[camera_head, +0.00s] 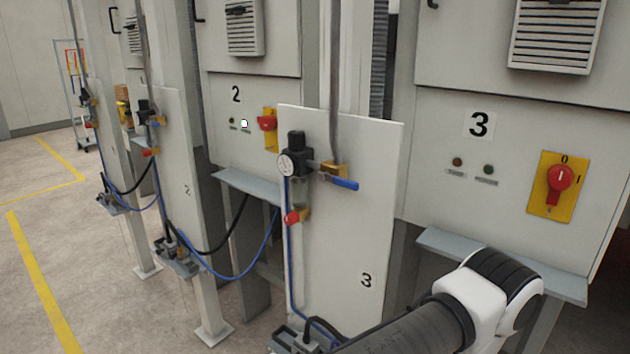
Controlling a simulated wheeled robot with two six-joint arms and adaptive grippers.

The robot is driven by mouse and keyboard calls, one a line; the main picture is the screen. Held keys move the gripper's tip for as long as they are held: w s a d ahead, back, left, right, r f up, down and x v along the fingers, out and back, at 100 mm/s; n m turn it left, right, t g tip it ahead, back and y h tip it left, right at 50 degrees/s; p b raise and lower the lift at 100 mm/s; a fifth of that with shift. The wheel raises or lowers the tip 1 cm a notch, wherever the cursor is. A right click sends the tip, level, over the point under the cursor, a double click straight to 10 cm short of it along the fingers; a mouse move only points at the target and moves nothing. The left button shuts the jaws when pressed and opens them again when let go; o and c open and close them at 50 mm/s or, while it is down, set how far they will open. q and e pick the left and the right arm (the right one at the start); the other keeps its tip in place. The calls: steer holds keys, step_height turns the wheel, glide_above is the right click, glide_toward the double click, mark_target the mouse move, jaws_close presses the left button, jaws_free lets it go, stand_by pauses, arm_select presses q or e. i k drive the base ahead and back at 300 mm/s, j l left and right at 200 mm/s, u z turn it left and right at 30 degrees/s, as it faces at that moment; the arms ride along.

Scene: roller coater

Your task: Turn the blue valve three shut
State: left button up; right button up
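The blue valve three is a blue lever handle (341,183) on a brass-coloured valve body (333,168), mounted on the panel marked 3 (345,235) in the head view. The lever points right and slightly down, roughly sideways to the grey vertical pipe above it. A black regulator with a round gauge (287,164) sits just left of the valve. No gripper is near the lever. One of my arms shows at the bottom right, well below the valve, but its gripper is not visible. My other arm is out of view.
A red knob (292,217) sits below the regulator. Cabinet 3 at right has a red rotary switch on a yellow plate (549,204) and a protruding ledge (440,243). Blue and black hoses (238,275) hang between stations. Open floor (105,270) lies at left.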

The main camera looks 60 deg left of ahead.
mark_target(327, 176)
steer(key=u, duration=1.9)
